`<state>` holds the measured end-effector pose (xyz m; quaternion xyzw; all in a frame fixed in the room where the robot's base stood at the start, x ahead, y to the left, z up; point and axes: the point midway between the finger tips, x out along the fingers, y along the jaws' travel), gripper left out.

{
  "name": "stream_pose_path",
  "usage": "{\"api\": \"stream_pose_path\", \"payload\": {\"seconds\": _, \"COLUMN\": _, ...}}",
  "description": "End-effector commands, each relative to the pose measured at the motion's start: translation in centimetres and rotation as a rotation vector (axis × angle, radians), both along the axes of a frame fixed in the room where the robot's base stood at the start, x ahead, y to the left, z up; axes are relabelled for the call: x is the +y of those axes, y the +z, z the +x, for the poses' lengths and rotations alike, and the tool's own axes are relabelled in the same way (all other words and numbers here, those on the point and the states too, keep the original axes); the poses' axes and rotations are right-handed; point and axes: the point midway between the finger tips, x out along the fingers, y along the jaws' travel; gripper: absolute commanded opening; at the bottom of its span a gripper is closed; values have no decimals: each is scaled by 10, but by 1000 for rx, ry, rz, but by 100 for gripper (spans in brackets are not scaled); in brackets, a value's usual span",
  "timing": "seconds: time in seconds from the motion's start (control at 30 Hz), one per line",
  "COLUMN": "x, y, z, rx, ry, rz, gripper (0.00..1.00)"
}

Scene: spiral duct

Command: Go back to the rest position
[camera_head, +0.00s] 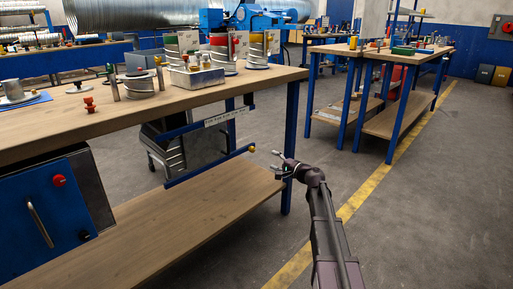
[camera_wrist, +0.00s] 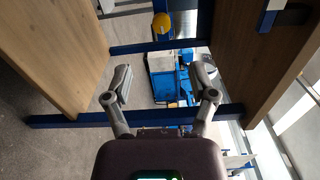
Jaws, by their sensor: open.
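My gripper (camera_head: 277,163) is at the end of my arm, in the middle of the head view. It is beside the right end of the near workbench (camera_head: 155,121), lower than the bench top and above the level of its lower shelf (camera_head: 155,235). In the wrist view my gripper (camera_wrist: 163,84) has its two fingers spread wide apart. Nothing is between the fingertips; behind them show blue bench bars and some blue things farther off. I cannot tell from the head view how close the fingers are to the bench leg (camera_head: 291,140).
On the near bench stand metal duct fittings (camera_head: 138,84), a metal tray (camera_head: 197,76) and red knobs (camera_head: 89,104). A second workbench (camera_head: 370,53) stands at the back right. Clear grey floor (camera_head: 440,200) with a yellow line (camera_head: 375,180) lies to the right of my arm.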

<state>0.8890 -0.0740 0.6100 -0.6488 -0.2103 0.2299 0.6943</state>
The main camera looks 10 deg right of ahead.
Motion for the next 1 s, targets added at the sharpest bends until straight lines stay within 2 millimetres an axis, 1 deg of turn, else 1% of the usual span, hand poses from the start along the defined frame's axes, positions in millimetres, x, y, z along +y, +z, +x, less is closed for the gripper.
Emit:
{"api": "stream_pose_path", "payload": {"seconds": 0.17, "x": 18, "y": -3, "z": -15, "rx": 17, "ry": 44, "rz": -70, "gripper": 73}}
{"api": "stream_pose_path", "payload": {"seconds": 0.27, "x": 36, "y": -8, "z": -32, "rx": 37, "ry": 92, "rz": -148, "gripper": 73}}
{"api": "stream_pose_path", "payload": {"seconds": 0.37, "x": 56, "y": -17, "z": -54, "rx": 65, "ry": 154, "rz": -252, "gripper": 73}}
{"api": "stream_pose_path", "payload": {"seconds": 0.5, "x": 83, "y": -33, "z": -91, "rx": 120, "ry": 257, "rz": -420, "gripper": 73}}
{"api": "stream_pose_path", "payload": {"seconds": 0.6, "x": 97, "y": -44, "z": -119, "rx": 163, "ry": 330, "rz": -540, "gripper": 73}}
{"api": "stream_pose_path", "payload": {"seconds": 0.7, "x": 107, "y": -55, "z": -148, "rx": 211, "ry": 401, "rz": -658, "gripper": 73}}
{"api": "stream_pose_path", "payload": {"seconds": 0.87, "x": 114, "y": -70, "z": -195, "rx": 296, "ry": 509, "rz": -846, "gripper": 73}}
{"api": "stream_pose_path", "payload": {"seconds": 1.0, "x": 112, "y": -79, "z": -237, "rx": 379, "ry": 595, "rz": -1009, "gripper": 73}}
